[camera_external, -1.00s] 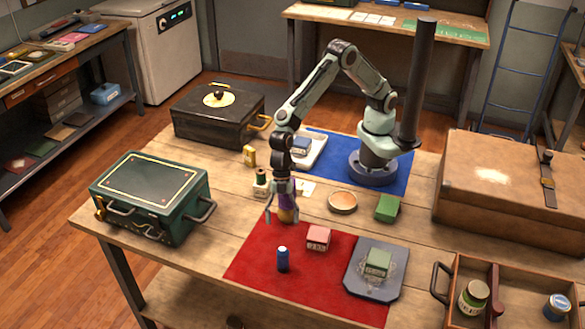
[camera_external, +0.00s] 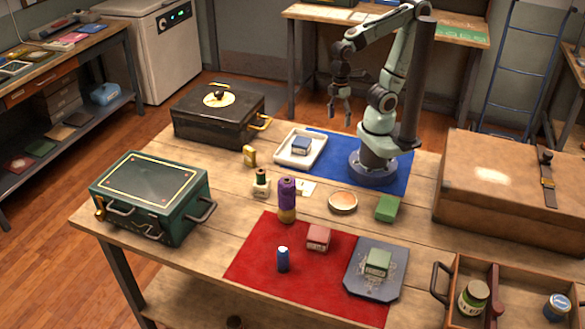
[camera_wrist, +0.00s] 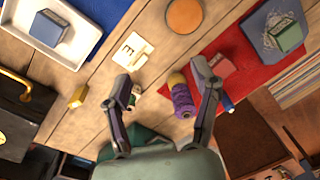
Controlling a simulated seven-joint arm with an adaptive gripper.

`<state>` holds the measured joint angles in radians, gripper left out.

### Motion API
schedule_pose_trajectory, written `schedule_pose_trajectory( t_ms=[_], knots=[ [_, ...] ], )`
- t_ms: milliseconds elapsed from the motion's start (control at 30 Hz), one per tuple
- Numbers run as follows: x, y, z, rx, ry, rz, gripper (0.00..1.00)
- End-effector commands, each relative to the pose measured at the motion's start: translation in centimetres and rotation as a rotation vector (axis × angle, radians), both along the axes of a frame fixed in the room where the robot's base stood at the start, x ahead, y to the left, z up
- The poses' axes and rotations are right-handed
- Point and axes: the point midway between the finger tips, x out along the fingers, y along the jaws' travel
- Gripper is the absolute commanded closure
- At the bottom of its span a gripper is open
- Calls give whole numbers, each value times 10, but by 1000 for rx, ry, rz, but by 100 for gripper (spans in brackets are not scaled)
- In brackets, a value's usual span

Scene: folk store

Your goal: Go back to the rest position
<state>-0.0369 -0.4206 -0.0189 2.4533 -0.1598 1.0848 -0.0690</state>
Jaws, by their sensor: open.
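My gripper (camera_external: 341,108) is raised above the back of the table, near my base, with its fingers pointing down. In the wrist view my gripper (camera_wrist: 165,84) has its two fingers spread apart with nothing held between them. The purple spool (camera_external: 287,192) stands upright on a tan base on the wooden table (camera_external: 222,235), just behind the red mat. The purple spool also shows in the wrist view (camera_wrist: 183,101), far below and between the fingers.
The red mat (camera_external: 255,262) holds a blue bottle (camera_external: 283,260) and a red box (camera_external: 318,238). A white tray (camera_external: 282,161) with a blue box (camera_external: 301,146) lies below my gripper. A black case (camera_external: 190,128), green case (camera_external: 150,205) and brown suitcase (camera_external: 495,215) stand around.

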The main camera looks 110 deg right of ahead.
Motion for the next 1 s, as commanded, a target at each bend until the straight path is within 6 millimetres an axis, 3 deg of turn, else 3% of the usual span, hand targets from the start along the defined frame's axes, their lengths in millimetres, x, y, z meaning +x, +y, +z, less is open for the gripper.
schedule_pose_trajectory(
  t_ms=[100, 200, 1000],
  knots=[
    [-31, -8, -5, -13, 25, -95, 38],
    [-40, -10, -7, -16, 37, -126, 38],
    [-40, -10, -7, -17, 38, -125, 38]
  ],
)
